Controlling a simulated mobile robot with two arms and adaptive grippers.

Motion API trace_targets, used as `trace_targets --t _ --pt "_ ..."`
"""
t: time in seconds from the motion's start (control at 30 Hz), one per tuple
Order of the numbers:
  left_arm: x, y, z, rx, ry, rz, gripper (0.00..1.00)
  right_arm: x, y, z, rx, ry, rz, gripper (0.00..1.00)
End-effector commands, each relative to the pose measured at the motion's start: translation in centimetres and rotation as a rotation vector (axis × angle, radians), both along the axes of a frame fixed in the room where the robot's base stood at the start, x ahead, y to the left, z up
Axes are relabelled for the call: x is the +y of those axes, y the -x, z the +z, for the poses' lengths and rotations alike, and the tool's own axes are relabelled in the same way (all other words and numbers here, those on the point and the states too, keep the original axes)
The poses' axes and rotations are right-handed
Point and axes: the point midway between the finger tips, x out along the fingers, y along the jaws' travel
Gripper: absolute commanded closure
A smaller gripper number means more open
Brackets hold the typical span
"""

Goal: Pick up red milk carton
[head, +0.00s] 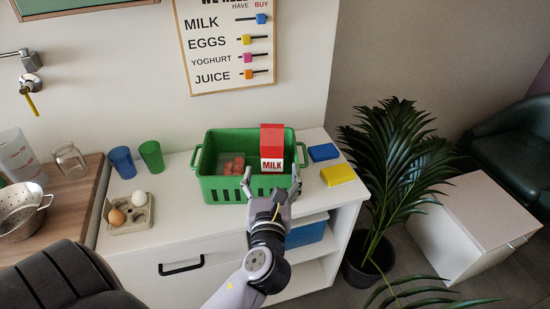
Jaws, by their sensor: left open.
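The red milk carton (272,142), with a white lower part lettered MILK, stands upright in the right part of the green basket (225,190). Its bottom is hidden inside the basket. My left gripper (268,180) is open at the front right of the basket, its fingers spread and pointing toward the carton. It appears just in front of and below the carton, with nothing between the fingers. I cannot tell whether a finger touches the basket rim. My right gripper is not in the head view.
A clear box of red items (232,165) sits left of the carton. Blue (323,152) and yellow (338,175) blocks lie to the right. Blue (122,162) and green (152,156) cups and an egg holder (130,213) stand left. A plant (395,170) stands beside the cabinet.

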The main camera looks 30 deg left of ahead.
Motion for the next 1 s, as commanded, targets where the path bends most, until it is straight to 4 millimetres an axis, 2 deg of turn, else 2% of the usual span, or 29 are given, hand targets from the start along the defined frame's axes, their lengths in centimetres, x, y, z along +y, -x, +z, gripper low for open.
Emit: trace_targets --t 0.5,0.8,1.0 --pt "5.4 -8.7 0.2 0.000 -0.002 0.002 0.24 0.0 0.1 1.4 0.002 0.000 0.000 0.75" --pt "6.7 -10.6 0.0 0.001 -0.001 0.001 0.24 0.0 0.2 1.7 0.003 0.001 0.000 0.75" --pt "8.6 -13.0 -0.1 0.000 -0.001 0.002 0.24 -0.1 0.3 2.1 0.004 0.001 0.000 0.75"
